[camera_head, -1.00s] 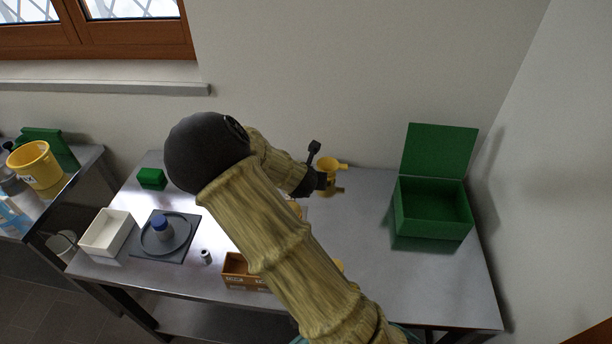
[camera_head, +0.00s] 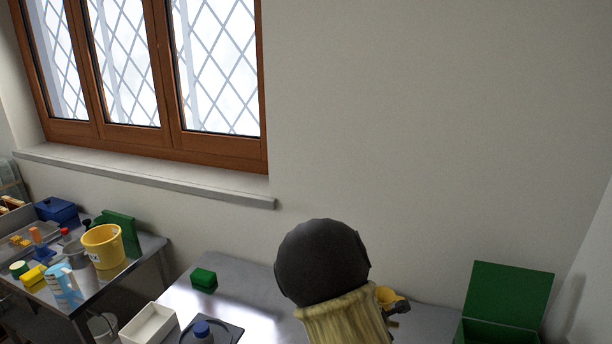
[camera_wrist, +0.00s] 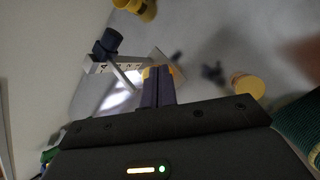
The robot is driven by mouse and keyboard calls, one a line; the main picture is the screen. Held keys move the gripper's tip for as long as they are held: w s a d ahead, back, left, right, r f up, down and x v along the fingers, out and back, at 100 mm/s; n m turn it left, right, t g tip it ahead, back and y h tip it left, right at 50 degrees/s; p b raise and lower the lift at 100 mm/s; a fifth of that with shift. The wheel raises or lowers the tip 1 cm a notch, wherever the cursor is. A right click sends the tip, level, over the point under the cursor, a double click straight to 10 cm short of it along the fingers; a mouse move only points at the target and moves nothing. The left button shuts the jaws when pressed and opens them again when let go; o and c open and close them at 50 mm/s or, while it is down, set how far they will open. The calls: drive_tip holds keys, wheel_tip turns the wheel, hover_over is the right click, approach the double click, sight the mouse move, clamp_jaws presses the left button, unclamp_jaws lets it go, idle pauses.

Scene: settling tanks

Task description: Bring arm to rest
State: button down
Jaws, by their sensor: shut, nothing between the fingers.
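My arm stands over the metal table (camera_head: 245,275) in the head view, its dark round joint and bamboo-patterned link in front. My gripper is hidden behind them there. In the wrist view my gripper (camera_wrist: 158,86) shows its two fingers together, shut and empty, with the grey tabletop beyond. A yellow cup (camera_head: 388,295) stands just right of my arm in the head view.
A green open box (camera_head: 500,333) stands at the right. A side table holds a yellow bucket (camera_head: 104,246). The wrist view shows a yellow round thing (camera_wrist: 248,86) nearby.

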drive_tip(key=s+r+m+g+y+b, duration=0.1)
drive_tip(key=s+r+m+g, duration=0.1)
drive_tip(key=s+m, duration=0.7)
drive_tip(key=s+a+r+m+g+y+b, duration=0.1)
drive_tip(key=s+r+m, duration=0.3)
drive_tip(key=s+m, duration=0.6)
drive_tip(key=m+g+y, duration=0.1)
drive_tip(key=m, duration=0.4)
drive_tip(key=shift+a, duration=0.2)
